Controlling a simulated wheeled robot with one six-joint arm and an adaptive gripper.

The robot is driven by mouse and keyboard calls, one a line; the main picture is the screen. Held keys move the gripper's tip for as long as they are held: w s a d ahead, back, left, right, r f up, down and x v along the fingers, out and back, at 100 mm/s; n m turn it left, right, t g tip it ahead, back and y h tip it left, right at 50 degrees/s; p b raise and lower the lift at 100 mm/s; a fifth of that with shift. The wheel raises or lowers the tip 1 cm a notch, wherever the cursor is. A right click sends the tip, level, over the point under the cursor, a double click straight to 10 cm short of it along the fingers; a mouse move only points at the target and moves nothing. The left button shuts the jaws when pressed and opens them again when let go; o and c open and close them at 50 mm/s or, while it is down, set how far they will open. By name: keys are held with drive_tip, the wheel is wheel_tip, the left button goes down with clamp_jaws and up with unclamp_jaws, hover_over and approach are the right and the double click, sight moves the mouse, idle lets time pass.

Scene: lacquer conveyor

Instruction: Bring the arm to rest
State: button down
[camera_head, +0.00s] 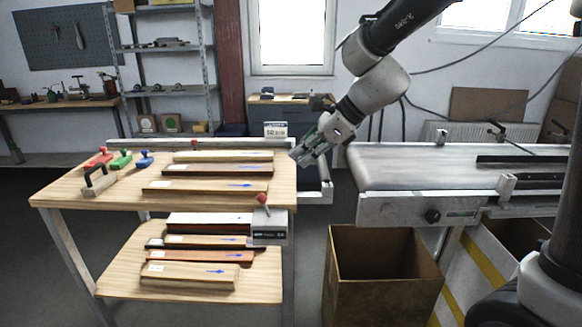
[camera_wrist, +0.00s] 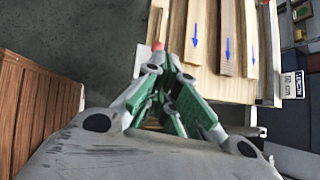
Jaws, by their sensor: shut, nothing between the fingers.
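My gripper (camera_head: 303,155) shows in the head view just past the right edge of the wooden bench, above the gap between bench and conveyor. My arm reaches down to it from the upper right. In the wrist view my gripper (camera_wrist: 168,110) has its green-padded fingers close together with nothing between them. It holds nothing and touches nothing that I can see.
The two-level wooden bench (camera_head: 120,203) carries several boards with blue arrows and coloured stamps. A red-knobbed box (camera_head: 270,227) sits at its right edge. The conveyor (camera_head: 420,165) is at right, with an open cardboard box (camera_head: 385,285) below. A brown slatted crate (camera_wrist: 35,105) shows in the wrist view.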

drive_tip(key=shift+s+d+r, duration=0.1)
drive_tip(key=shift+d+r, duration=0.15)
drive_tip(key=shift+r, duration=0.05)
